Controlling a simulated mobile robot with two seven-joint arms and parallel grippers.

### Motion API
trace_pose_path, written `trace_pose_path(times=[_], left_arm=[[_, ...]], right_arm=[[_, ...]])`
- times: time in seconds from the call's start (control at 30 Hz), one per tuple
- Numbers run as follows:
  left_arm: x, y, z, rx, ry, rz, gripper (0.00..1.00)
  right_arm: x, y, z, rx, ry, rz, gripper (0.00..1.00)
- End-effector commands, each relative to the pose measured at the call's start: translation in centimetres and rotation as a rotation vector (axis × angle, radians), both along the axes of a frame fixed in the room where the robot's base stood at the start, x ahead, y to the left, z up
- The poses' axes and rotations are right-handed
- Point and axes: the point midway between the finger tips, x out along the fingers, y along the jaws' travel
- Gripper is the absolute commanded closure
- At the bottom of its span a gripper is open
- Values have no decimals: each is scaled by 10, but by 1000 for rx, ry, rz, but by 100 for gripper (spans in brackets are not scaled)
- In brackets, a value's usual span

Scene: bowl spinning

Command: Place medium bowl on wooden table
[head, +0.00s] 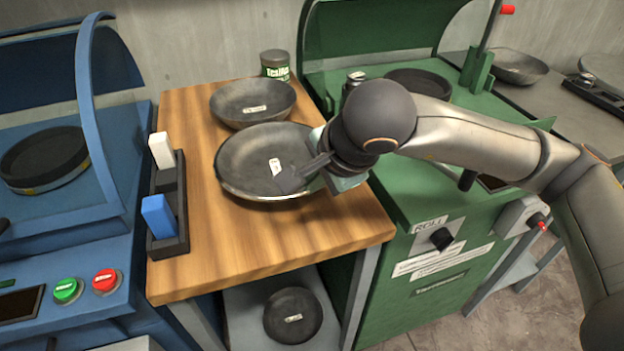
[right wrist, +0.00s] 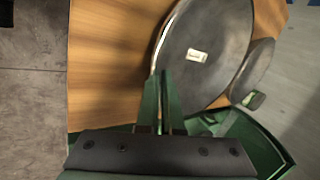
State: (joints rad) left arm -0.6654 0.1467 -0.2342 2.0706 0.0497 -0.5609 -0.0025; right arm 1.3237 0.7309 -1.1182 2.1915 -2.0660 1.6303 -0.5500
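A dark grey bowl (head: 248,165) with a white label is at the middle of the wooden table (head: 300,245); whether it rests fully on the wood I cannot tell. A second bowl (head: 232,103) sits behind it. A third, smaller-looking bowl (head: 293,325) is on the shelf below. The labels are too small to read. My right gripper (head: 305,175) is at the front bowl's right side. In the right wrist view its fingers (right wrist: 161,100) are close together, with the rim of that bowl (right wrist: 215,40) running between them. My left gripper is out of view.
A black holder with a white block (head: 161,150) and a blue block (head: 159,216) lines the table's left edge. A can (head: 275,66) stands at the back. A blue machine (head: 60,215) is left, a green machine (head: 420,205) right. The table's front is clear.

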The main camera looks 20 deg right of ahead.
Motion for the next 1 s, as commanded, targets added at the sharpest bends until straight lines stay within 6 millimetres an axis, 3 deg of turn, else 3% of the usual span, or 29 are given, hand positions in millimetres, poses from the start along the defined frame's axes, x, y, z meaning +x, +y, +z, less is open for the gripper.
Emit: trace_pose_path(times=[0.17,0.47,0.83,1.0], left_arm=[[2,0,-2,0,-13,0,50],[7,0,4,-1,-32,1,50],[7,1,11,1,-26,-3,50],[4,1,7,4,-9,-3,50]], right_arm=[[0,0,-3,1,-3,-1,100],[0,0,-2,0,1,-1,67],[0,0,4,1,0,-1,67],[-16,-5,30,1,-5,-1,67]])
